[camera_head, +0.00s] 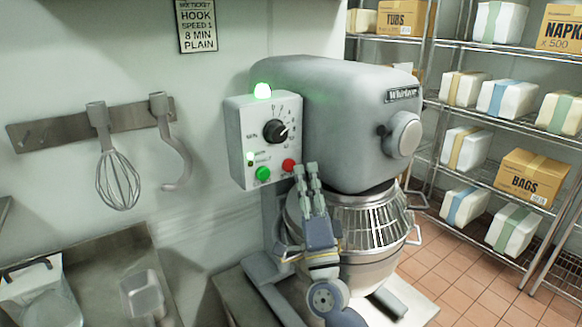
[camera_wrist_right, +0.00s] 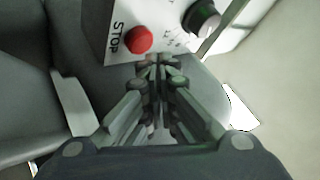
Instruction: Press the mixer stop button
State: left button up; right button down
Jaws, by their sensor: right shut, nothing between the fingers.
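The mixer (camera_head: 335,120) is a large grey machine with a white control box (camera_head: 240,130) on its left side. The red stop button (camera_head: 289,165) is at the box's lower right, beside a green button (camera_head: 263,173). A green lamp (camera_head: 262,91) glows on top of the box. My right gripper (camera_head: 306,168) is shut and empty, its fingertips just right of the stop button. In the right wrist view the red button (camera_wrist_right: 139,40), labelled STOP, lies just beyond the fingertips (camera_wrist_right: 158,62); I cannot tell whether they touch the box. My left gripper is out of view.
A caged steel bowl (camera_head: 370,225) sits under the mixer head, close behind my right gripper. A whisk (camera_head: 117,180) and a hook (camera_head: 175,150) hang on the left wall. Shelves (camera_head: 480,45) with boxes and packages stand at right. Tiled floor (camera_head: 440,270) is clear there.

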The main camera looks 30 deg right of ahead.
jog(key=shift+w, duration=0.15)
dwell(0.3)
jog(key=shift+w, duration=0.3)
jog(key=shift+w+a, duration=0.1)
jog(key=shift+w, duration=0.35)
dwell(0.5)
jog(key=shift+s+y, duration=0.1)
jog(key=shift+y, duration=0.2)
jog(key=shift+s, duration=0.8)
jog(key=shift+s+d+p, duration=0.15)
jog(key=shift+s+p, duration=0.1)
jog(key=shift+s, duration=1)
jog(key=shift+s+d+p, duration=0.1)
jog(key=shift+s+p, duration=0.15)
jog(key=shift+s, duration=1)
